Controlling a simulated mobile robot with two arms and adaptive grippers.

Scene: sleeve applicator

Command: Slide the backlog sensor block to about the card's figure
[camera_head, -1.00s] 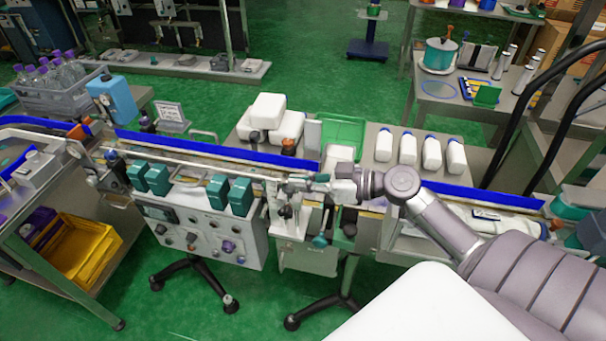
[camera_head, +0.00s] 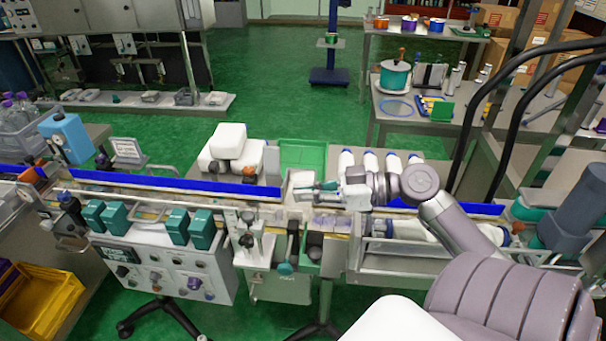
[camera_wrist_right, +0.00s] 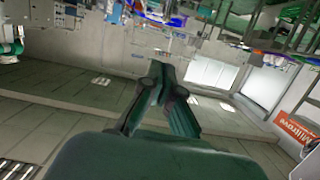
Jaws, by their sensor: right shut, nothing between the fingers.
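My right gripper (camera_head: 318,187) is shut and empty above the conveyor line, right of the clamp stand. Its closed fingers also show in the right wrist view (camera_wrist_right: 158,82), with no block near them. Teal blocks stand along the front of the line in two pairs: a left pair (camera_head: 104,216) and a right pair (camera_head: 189,228). I cannot tell which block is the backlog sensor. A small printed card (camera_head: 127,149) stands behind the line at the left; its figure is too small to read. My left gripper is not in view.
The clamp stand (camera_head: 250,237) rises at the front of the line. A blue rail (camera_head: 170,183) edges the conveyor.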

